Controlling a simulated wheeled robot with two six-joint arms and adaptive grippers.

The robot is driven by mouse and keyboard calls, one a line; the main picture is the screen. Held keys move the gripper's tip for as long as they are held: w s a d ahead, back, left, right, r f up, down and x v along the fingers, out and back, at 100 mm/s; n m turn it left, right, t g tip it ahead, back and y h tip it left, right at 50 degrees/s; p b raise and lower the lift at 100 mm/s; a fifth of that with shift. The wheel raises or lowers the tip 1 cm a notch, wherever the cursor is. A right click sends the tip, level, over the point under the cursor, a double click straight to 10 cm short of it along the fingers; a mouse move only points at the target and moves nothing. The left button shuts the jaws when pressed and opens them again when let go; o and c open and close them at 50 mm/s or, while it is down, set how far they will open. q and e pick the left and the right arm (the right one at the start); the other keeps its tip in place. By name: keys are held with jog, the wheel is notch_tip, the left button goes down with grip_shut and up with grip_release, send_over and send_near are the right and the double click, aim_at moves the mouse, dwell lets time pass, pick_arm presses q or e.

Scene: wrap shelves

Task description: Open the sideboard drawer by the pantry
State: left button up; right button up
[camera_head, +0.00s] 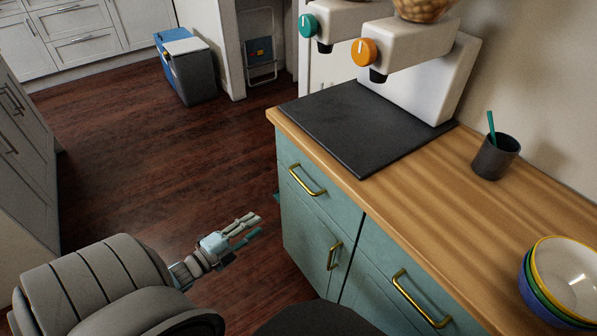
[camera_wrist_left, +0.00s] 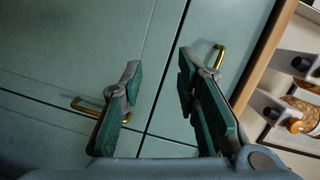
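The teal sideboard (camera_head: 310,222) stands at the right under a wooden top. Its left drawer has a brass handle (camera_head: 306,180) and sits flush; a right drawer with a brass handle (camera_head: 418,300) is also shut. My left gripper (camera_head: 257,226) is open and empty, left of the sideboard front and apart from the handles. In the left wrist view, my open fingers (camera_wrist_left: 160,75) point at the teal fronts. A brass drawer handle (camera_wrist_left: 220,55) shows beyond the right finger, near the wooden edge, and another brass handle (camera_wrist_left: 88,107) lies left. My right gripper is out of view.
A dark mat (camera_head: 350,125), white dispensers (camera_head: 415,85), a dark cup (camera_head: 495,157) and stacked bowls (camera_head: 565,280) are on the worktop. A blue-grey cooler (camera_head: 188,70) stands on the floor behind. The wooden floor (camera_head: 150,165) left of the sideboard is clear.

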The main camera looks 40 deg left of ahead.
aim_at(301, 181)
pick_arm(q)
notch_tip(301, 181, up, 7)
jog(key=w+d+m+t+h+b, duration=0.1)
jog(key=w+d+m+t+h, duration=0.15)
jog(key=m+h, duration=0.3)
jog(key=shift+y, duration=0.45)
jog(key=x, duration=0.4)
jog(key=b+x, duration=0.1)
jog(key=x, duration=0.3)
jog(key=b+x, duration=0.1)
jog(key=x, duration=0.4)
jog(key=shift+a+r, duration=0.2)
jog(key=shift+r, duration=0.1)
pick_arm(e)
jog(key=f, duration=0.1)
jog(key=w+d+f, duration=0.1)
jog(key=f, duration=0.2)
jog(key=shift+w+d+f, duration=0.2)
jog(key=shift+d+f, duration=0.05)
jog(key=shift+f, duration=0.15)
pick_arm(q)
grip_shut()
